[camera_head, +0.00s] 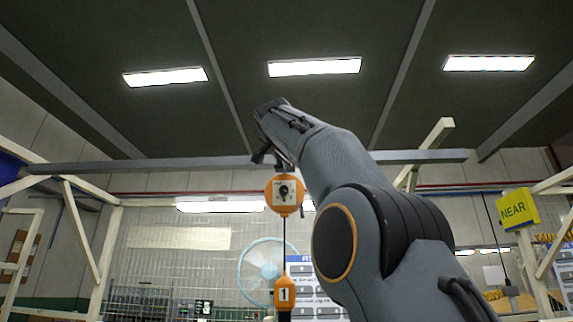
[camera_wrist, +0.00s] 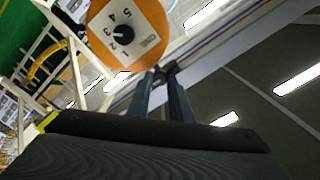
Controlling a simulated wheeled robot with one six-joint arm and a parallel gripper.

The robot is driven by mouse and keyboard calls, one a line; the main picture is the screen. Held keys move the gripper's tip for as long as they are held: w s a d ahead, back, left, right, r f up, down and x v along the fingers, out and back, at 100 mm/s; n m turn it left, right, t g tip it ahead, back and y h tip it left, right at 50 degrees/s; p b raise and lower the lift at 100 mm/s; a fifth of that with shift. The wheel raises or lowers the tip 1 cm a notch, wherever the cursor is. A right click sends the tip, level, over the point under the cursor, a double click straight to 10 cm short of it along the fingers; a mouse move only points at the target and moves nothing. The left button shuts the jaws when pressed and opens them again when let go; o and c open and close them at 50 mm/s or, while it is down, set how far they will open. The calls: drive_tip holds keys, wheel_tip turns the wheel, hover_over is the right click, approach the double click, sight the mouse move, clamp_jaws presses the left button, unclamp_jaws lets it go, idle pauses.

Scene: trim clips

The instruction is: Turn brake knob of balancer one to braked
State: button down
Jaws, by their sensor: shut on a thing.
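Balancer one (camera_head: 284,184) is a round orange housing with a white dial face, hanging below a grey beam. In the wrist view, its dial (camera_wrist: 142,22) shows numbers around a black centre knob. My gripper (camera_head: 270,158) is at the housing's top, its tips partly hidden in the head view. In the wrist view, my gripper's two narrow dark fingers (camera_wrist: 163,76) close on a small dark part (camera_wrist: 166,72) at the housing's edge, apparently the brake knob. Its setting cannot be read.
A cable runs from the balancer down to an orange block marked 1 (camera_head: 284,293). A fan (camera_head: 262,265) and a white panel (camera_head: 300,272) stand behind. The grey overhead beam (camera_head: 150,167) runs close to my gripper. A yellow NEAR sign (camera_head: 514,210) is at right.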

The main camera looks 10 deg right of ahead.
idle(0.4)
drive_tip(key=c, duration=1.6)
unclamp_jaws()
drive_tip(key=shift+s, duration=0.1)
drive_tip(key=b+v, duration=0.4)
drive_tip(key=v, duration=0.3)
drive_tip(key=shift+s+a, duration=0.15)
drive_tip(key=shift+s, duration=0.2)
